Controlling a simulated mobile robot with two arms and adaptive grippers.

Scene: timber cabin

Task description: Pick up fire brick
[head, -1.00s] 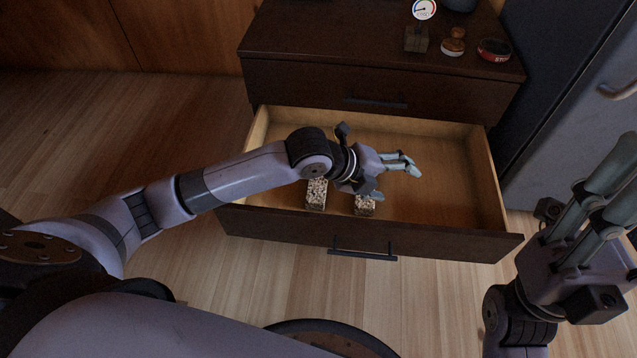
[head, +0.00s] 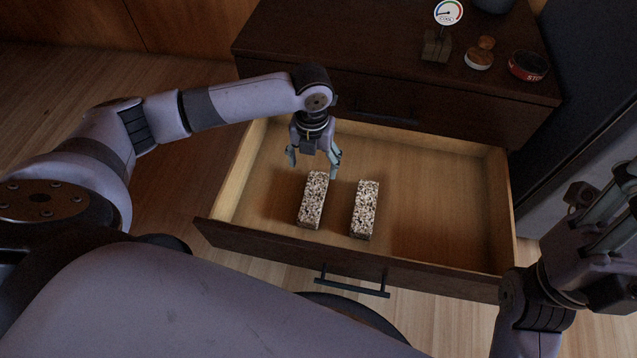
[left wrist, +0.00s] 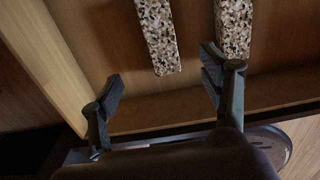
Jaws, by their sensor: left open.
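Two speckled grey-and-white bricks lie flat, side by side and apart, in the open drawer (head: 430,205). The left brick (head: 313,200) and the right brick (head: 365,209) also show at the top of the left wrist view, one at centre (left wrist: 157,35) and one further right (left wrist: 233,28). My left gripper (head: 313,166) is open and empty, pointing down into the drawer just behind the left brick's far end. In the left wrist view its fingers (left wrist: 160,88) are spread wide, with no brick gripped. My right gripper (head: 612,215) is dark and partly cut off at the right edge.
The dark cabinet top (head: 330,45) rises behind the drawer, carrying a gauge (head: 448,14), a small round wooden item (head: 479,59) and a red-and-black tin (head: 528,66). The drawer's front panel (head: 290,250) has a bar handle (head: 350,282). The drawer's right part is bare.

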